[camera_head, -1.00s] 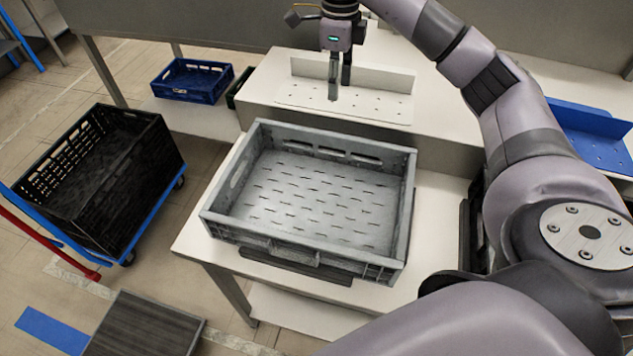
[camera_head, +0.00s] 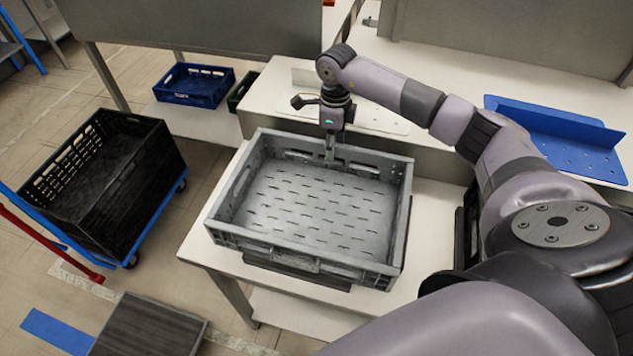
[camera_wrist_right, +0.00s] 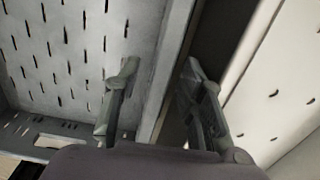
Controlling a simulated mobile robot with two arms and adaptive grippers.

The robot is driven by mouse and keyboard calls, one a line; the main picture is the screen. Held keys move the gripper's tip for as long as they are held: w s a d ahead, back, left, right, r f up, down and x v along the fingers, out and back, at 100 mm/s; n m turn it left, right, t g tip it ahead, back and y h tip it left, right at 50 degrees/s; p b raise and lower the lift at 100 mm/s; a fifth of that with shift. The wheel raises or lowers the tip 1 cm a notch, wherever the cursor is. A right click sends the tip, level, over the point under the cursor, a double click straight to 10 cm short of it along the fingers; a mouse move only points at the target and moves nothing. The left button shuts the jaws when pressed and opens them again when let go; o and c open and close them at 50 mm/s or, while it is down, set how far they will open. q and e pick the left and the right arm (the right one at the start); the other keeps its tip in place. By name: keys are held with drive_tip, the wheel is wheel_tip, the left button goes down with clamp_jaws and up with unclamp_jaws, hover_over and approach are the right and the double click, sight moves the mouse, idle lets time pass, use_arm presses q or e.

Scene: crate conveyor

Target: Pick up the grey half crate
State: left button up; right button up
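The grey half crate (camera_head: 225,237) stands upright and empty on a white table, its slotted floor visible. My right gripper (camera_head: 330,152) points down at the middle of the crate's far wall. In the right wrist view the gripper (camera_wrist_right: 161,75) is open, its two fingers apart on either side of the crate wall (camera_wrist_right: 168,65). One finger is on the inside over the slotted floor, the other on the outside. I cannot tell if either finger touches the wall. My left gripper is not in view.
A white perforated fixture (camera_head: 303,76) stands behind the crate, and a blue fixture (camera_head: 560,125) at the right. A black crate (camera_head: 125,205) sits on a blue cart at the left. A small blue crate (camera_head: 193,98) is at the back left.

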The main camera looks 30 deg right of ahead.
drive_tip(key=shift+f, duration=0.5)
clamp_jaws()
drive_tip(key=shift+r, duration=0.1)
idle(0.7)
